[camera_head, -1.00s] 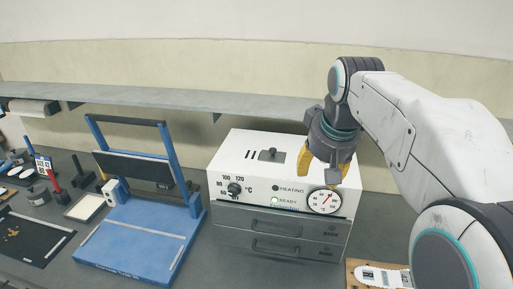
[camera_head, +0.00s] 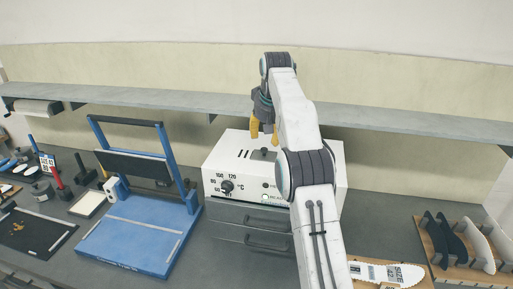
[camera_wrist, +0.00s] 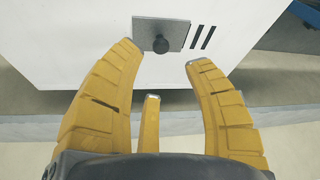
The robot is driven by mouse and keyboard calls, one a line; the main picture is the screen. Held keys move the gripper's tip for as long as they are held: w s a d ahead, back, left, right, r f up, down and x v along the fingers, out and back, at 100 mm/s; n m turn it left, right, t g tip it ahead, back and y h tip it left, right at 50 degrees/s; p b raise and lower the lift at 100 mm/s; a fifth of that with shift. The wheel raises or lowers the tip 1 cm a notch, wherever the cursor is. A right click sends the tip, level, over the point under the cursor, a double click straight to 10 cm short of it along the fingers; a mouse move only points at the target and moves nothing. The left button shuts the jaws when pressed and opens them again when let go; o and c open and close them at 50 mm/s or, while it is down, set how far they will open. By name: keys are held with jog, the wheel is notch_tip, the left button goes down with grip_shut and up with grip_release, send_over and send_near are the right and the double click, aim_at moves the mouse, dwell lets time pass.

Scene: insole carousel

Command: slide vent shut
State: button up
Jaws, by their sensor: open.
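The vent is a small grey metal plate (camera_wrist: 174,31) with a dark round knob (camera_wrist: 160,45), on top of the white oven (camera_head: 222,158). Dark slots (camera_wrist: 202,37) show beside the plate in the wrist view, so at least these are uncovered. In the head view the vent plate (camera_head: 264,154) lies just below my gripper. My gripper (camera_wrist: 163,65) has yellow fingers, is open and empty, and its fingertips point toward the knob without visibly touching it. The knob appears between the two outer fingers in the wrist view. My arm hides the oven's right front.
A grey shelf (camera_head: 400,119) runs along the wall behind the oven. A blue press frame (camera_head: 135,237) stands left of the oven. At right are a board with insoles (camera_head: 388,273) and a wooden rack (camera_head: 436,262) with dark and white insoles.

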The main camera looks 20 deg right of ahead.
aim_at(264, 149)
jog(key=shift+x, duration=3.75)
jog(key=shift+c, duration=0.3)
grip_shut()
jog(key=shift+a, duration=0.1)
jog(key=shift+r, duration=0.1)
